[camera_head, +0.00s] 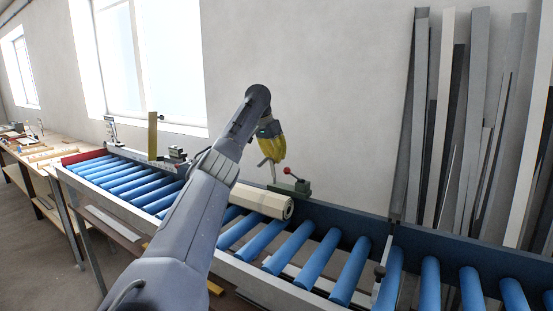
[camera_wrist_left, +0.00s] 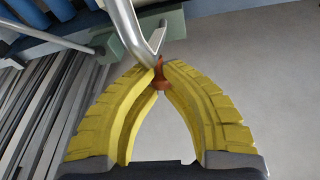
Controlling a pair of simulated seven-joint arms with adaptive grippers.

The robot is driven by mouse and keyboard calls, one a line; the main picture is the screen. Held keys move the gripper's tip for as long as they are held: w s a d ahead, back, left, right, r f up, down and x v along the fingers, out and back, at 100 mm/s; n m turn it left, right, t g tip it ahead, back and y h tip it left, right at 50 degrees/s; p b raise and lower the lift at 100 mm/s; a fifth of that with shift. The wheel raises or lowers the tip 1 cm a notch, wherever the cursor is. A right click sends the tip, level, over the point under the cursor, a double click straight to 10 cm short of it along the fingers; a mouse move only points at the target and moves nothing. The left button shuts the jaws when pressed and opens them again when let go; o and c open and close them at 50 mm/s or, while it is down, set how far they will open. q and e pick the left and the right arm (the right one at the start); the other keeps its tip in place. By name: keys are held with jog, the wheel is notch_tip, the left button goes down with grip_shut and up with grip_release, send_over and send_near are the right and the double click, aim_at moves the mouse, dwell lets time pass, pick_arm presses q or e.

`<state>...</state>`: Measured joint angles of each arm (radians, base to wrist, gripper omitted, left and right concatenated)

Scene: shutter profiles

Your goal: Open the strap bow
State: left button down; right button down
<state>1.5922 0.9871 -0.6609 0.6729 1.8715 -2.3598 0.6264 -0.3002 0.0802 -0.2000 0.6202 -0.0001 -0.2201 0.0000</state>
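The strap bow (camera_wrist_left: 131,35) looks like a bent silver bar in the left wrist view. It runs down from the top edge to a small orange-brown piece (camera_wrist_left: 158,74) at my fingertips. My left gripper (camera_wrist_left: 160,68) has yellow fingers that bulge apart, with tips closed around this piece. In the head view my left gripper (camera_head: 270,157) is at the end of my arm, above the roller conveyor, with the silver bar (camera_head: 271,173) showing just below it. A green block (camera_head: 296,187) with a red-knobbed lever (camera_head: 288,171) stands close by. My right gripper is out of view.
A cream profile bundle (camera_head: 262,201) lies on the blue rollers (camera_head: 313,261), partly behind my arm. Long grey profiles (camera_head: 470,110) lean on the wall at right. A workbench (camera_head: 40,158) stands at far left.

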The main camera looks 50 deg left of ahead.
pick_arm(q)
jog(key=shift+s+a+f, duration=0.15)
jog(key=shift+s+a, duration=0.05)
jog(key=c, duration=1.6)
grip_release()
jog(key=shift+a, duration=0.1)
jog(key=o, duration=0.4)
jog(key=shift+w, duration=0.1)
jog(key=shift+d, duration=0.2)
jog(key=shift+v, duration=6.1)
jog(key=shift+o, duration=0.2)
jog(key=shift+a, duration=0.1)
